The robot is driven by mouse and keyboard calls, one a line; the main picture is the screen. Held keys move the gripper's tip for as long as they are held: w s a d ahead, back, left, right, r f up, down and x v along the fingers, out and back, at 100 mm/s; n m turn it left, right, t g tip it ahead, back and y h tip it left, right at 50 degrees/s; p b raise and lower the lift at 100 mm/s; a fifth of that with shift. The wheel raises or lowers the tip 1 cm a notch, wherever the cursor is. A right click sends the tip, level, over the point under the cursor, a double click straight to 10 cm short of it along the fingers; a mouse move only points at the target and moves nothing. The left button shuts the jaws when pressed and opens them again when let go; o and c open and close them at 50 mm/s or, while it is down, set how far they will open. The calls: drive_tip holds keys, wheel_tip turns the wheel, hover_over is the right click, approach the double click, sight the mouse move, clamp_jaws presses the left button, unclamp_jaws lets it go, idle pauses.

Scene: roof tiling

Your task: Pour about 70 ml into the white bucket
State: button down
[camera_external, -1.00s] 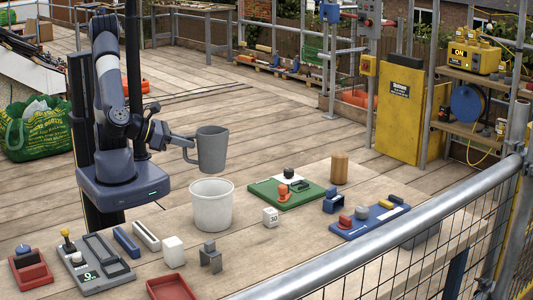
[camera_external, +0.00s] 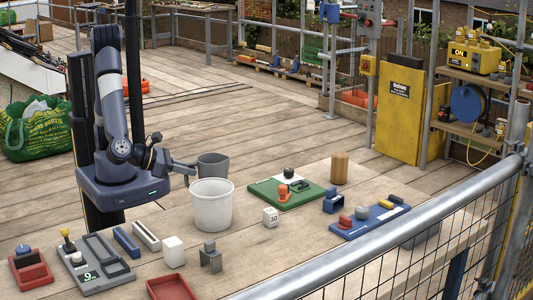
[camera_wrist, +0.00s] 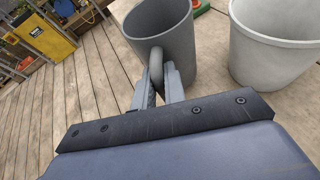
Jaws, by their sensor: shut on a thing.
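The white bucket (camera_external: 212,208) stands upright on the table, and it also shows at the right of the wrist view (camera_wrist: 275,50). My gripper (camera_wrist: 157,88) is shut on the handle of a grey jug (camera_wrist: 160,32). In the external view the jug (camera_external: 213,164) is upright or nearly so, behind the bucket, which hides its lower part. I cannot tell whether the jug touches the table. In the wrist view a gap shows between jug and bucket. The inside of the jug that shows is plain grey; no liquid can be made out.
A white block (camera_external: 173,250), a grey bracket (camera_external: 210,258) and a red tray (camera_external: 172,288) are in front. A wooden cylinder (camera_external: 339,168) stands farther back.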

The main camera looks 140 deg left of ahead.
drive_tip(key=w+d+r+m+g+y+p, duration=0.2)
drive_tip(key=w+d+r+m+y+p, duration=0.1)
drive_tip(key=m+p, duration=0.6)
wheel_tip(320, 180, up, 3)
drive_tip(key=shift+w+d+f+g+y, duration=0.1)
drive_tip(key=shift+w+d+g+y, duration=0.15)
drive_tip(key=shift+w+y, duration=0.85)
drive_tip(key=shift+w+d+r+m, duration=0.15)
drive_tip(key=shift+r+m, duration=0.1)
drive_tip(key=shift+m, duration=0.25)
drive_tip(key=shift+w+a+r+m, duration=0.1)
drive_tip(key=shift+w+r+m, duration=0.1)
drive_tip(key=shift+m, duration=0.3)
drive_tip(key=shift+w+d+r+p, duration=0.1)
drive_tip(key=shift+w+d+p, duration=0.25)
drive_tip(key=shift+p, duration=0.25)
drive_tip(key=shift+w+d+r+m+y+p, duration=0.1)
drive_tip(key=shift+w+d+m+y+p, duration=0.15)
drive_tip(key=shift+w+m+y+p, duration=0.15)
